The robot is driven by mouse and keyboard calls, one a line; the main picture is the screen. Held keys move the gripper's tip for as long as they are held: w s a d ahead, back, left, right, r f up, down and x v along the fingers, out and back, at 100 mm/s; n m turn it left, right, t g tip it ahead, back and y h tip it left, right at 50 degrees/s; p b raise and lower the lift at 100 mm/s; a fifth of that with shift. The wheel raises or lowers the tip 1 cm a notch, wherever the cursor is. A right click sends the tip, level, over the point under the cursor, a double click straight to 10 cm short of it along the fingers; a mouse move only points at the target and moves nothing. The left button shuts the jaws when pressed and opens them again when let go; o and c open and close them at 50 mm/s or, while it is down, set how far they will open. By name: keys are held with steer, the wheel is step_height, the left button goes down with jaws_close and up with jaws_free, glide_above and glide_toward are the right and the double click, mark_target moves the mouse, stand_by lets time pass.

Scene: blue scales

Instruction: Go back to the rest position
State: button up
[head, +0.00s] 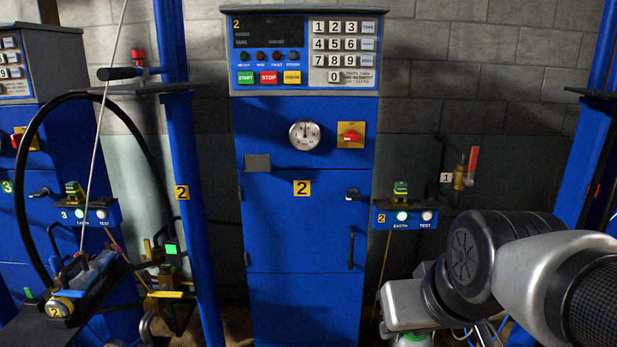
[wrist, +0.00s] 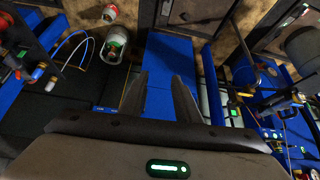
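My gripper (wrist: 159,88) shows in the wrist view with its two dark fingers apart and nothing between them. It is open, and a blue surface shows beyond the fingertips. In the head view my grey and black arm (head: 500,265) is bent at the lower right, and my gripper cannot be made out there. The blue scale cabinet (head: 302,225) numbered 2 stands upright in the middle of the head view, left of my arm. Its keypad (head: 345,45) and round gauge (head: 304,135) are unobstructed.
A lit button box (head: 402,215) sits close above my arm. A red-handled valve (head: 465,170) is on the wall behind. Blue posts stand left (head: 180,170) and right (head: 590,155). A filling head with a black hose (head: 75,285) is at lower left. Gas cylinders (wrist: 115,45) show in the wrist view.

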steer(key=s+m, duration=0.1)
steer(key=s, duration=0.4)
step_height(320, 180, up, 26)
steer(key=p, duration=2.5)
steer(key=shift+f+g+h, duration=0.25)
steer(key=shift+g+h, duration=0.05)
steer(key=shift+g, duration=0.1)
steer(key=shift+w, duration=0.1)
